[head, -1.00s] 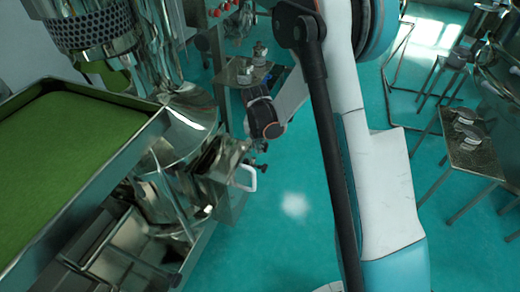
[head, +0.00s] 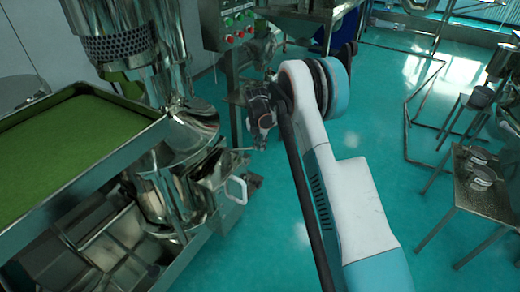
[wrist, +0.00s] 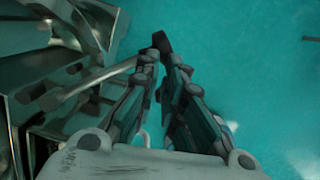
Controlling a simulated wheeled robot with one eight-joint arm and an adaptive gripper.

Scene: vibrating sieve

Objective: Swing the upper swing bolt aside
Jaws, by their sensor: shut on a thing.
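In the wrist view my gripper (wrist: 161,66) is shut on a small dark knob-like piece (wrist: 162,42), which shows at the fingertips. A thin metal rod (wrist: 112,70) runs from the machine on the left toward the fingertips; it looks like the swing bolt, but where it meets the fingers is unclear. In the head view the shiny sieve body (head: 180,195) stands left of my arm, with a pale looped handle (head: 237,190) and small dark knobs (head: 253,181) on its right side.
A green-surfaced tray (head: 75,150) lies at the left. A control panel (head: 238,22) with coloured buttons stands behind. A metal table (head: 485,218) holding small parts is at the right. The teal floor between sieve and table is open.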

